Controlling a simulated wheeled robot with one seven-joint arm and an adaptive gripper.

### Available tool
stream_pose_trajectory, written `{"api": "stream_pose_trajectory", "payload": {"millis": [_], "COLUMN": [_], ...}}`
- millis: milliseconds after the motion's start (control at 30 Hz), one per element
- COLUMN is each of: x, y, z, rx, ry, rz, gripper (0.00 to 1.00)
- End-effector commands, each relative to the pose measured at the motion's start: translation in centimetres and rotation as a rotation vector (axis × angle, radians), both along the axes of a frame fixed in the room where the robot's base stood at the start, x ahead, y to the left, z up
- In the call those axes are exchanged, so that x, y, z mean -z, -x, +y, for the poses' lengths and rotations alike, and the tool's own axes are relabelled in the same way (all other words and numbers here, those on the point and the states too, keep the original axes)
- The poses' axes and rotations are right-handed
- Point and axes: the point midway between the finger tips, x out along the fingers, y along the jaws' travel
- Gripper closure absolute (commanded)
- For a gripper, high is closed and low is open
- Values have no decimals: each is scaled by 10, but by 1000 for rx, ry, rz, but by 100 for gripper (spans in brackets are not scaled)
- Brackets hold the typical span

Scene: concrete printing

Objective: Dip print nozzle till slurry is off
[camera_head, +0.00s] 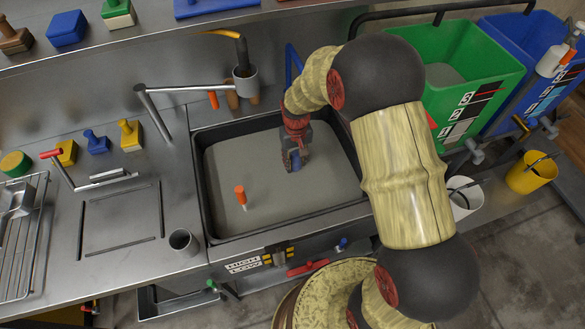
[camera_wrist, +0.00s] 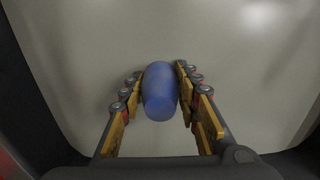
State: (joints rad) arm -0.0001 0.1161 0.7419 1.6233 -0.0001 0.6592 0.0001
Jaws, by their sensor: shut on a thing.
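My gripper (camera_head: 294,158) reaches down over the grey-filled basin (camera_head: 325,221) in the head view. In the wrist view, my gripper (camera_wrist: 158,95) is shut on a blue rounded piece (camera_wrist: 160,92), held between the two fingers. I take it to be the print nozzle; only its blue top shows clearly. Its lower end is hidden, so I cannot tell how deep it sits or whether slurry is on it. The grey surface (camera_wrist: 90,50) fills the wrist view below it. A blue bit of the piece (camera_head: 296,162) shows at the fingertips in the head view.
An orange-topped tool (camera_head: 240,192) with a white tip stands in the basin, left of my gripper. A tap (camera_head: 185,89) reaches over the counter behind. Green (camera_head: 500,66) and blue (camera_head: 532,36) bins stand at right.

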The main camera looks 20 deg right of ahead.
Motion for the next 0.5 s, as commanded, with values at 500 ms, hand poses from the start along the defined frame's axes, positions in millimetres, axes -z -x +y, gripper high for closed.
{"api": "stream_pose_trajectory", "payload": {"millis": [500], "x": [-102], "y": [18], "z": [0], "rx": [30], "ry": [0], "rz": [2], "gripper": [98]}}
